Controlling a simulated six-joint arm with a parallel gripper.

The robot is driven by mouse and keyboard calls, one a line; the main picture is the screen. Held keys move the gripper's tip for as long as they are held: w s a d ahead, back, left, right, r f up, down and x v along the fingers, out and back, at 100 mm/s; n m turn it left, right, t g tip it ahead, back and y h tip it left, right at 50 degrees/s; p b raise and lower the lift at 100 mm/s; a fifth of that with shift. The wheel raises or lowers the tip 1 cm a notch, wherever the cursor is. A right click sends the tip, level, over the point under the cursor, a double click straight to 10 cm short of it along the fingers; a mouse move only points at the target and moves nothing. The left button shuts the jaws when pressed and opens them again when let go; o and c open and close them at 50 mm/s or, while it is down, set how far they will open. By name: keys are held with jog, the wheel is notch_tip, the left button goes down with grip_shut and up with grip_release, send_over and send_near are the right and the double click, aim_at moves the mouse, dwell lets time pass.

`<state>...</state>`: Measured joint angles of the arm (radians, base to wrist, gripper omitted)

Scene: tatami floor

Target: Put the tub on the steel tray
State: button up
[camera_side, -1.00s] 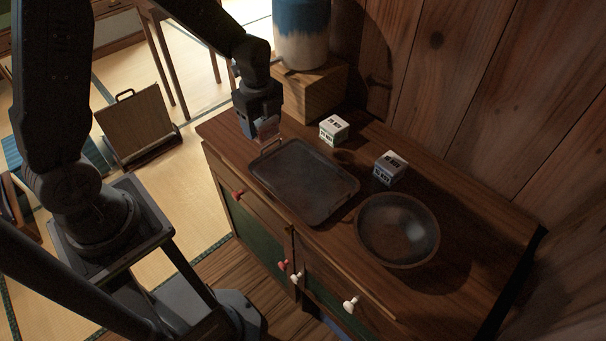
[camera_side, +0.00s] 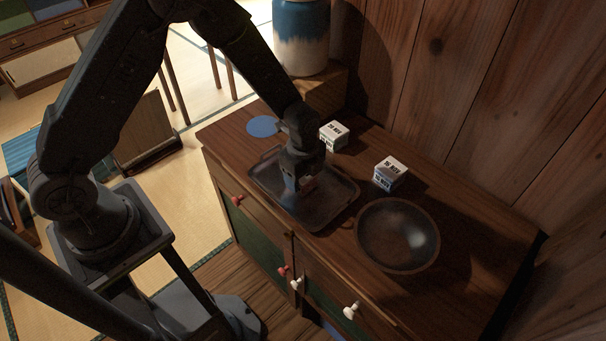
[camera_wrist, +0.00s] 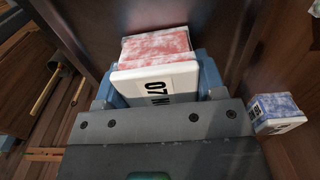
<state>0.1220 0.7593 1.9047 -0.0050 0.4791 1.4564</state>
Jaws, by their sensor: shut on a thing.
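My gripper (camera_side: 303,182) is shut on a small tub. In the wrist view the tub (camera_wrist: 158,62) has a white lid with black "07" lettering and red-patterned sides, and sits between the blue fingers. The steel tray (camera_side: 325,216), dark and rectangular with a raised rim and rounded corners, lies on the cabinet top directly under the gripper. The tub is low over the tray's inside; I cannot tell whether it touches the tray.
Two other white labelled tubs (camera_side: 333,135) (camera_side: 390,173) stand behind and right of the tray. A dark round bowl (camera_side: 397,233) is at the right. A flat blue disc (camera_side: 262,126) lies behind the tray. A blue-white jar (camera_side: 300,38) stands on a wooden block.

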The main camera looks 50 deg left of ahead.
jog(key=shift+f, duration=0.15)
jog(key=o, duration=1)
notch_tip(320, 180, up, 12)
jog(key=shift+f, duration=0.1)
jog(key=s+a+r+n+t, duration=0.1)
jog(key=s+a+r+n, duration=0.1)
jog(key=s+r+n, duration=0.35)
jog(key=s+a+r+n+t, duration=0.1)
jog(key=s+r+n+t, duration=0.15)
jog(key=r, duration=0.65)
jog(key=s+a+r+n+t, duration=0.2)
jog(key=s+r+n, duration=0.2)
jog(key=s+n, duration=0.6)
jog(key=shift+s, duration=1.05)
